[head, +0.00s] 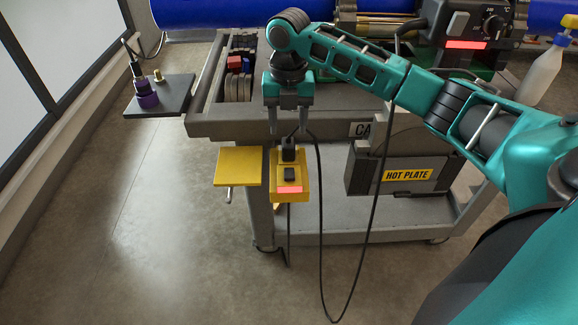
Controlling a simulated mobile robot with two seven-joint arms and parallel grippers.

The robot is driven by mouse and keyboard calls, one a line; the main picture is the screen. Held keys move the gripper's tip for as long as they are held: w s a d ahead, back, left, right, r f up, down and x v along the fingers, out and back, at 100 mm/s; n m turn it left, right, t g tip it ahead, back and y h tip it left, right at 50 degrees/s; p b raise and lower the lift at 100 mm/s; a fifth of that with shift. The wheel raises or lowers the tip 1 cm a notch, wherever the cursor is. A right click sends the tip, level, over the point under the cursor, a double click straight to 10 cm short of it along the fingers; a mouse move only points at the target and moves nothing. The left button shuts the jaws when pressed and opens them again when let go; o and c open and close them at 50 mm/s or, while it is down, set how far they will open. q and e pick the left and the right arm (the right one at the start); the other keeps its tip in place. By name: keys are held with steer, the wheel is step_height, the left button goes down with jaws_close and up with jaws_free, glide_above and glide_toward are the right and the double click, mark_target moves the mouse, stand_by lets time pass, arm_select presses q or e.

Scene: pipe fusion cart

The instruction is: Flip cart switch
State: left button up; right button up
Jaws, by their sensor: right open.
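The yellow cart switch box (303,188) hangs at the front left corner of the grey cart (330,123). A black rocker switch (289,174) sits on its face, with a lit red strip (290,189) below it. A black plug (288,155) with a cable is seated in the upper part of the box. My right gripper (290,132) points down above the box with its two fingers apart, around the top of the plug in the picture. I cannot tell whether it touches anything. My left gripper is not in view.
A yellow plate (238,166) sticks out left of the box. A black cable (322,250) loops down in front of the cart. The hot plate unit (405,170) stands on the lower shelf. A small dark shelf (172,105) juts out left. The floor at left is clear.

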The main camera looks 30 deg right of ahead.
mark_target(289, 169)
step_height(289, 169, down, 12)
steer(key=shift+d+r+b, duration=0.1)
steer(key=shift+r+b, duration=0.15)
steer(key=shift+b, duration=0.65)
steer(key=shift+f, duration=0.5)
steer(key=shift+c, duration=0.5)
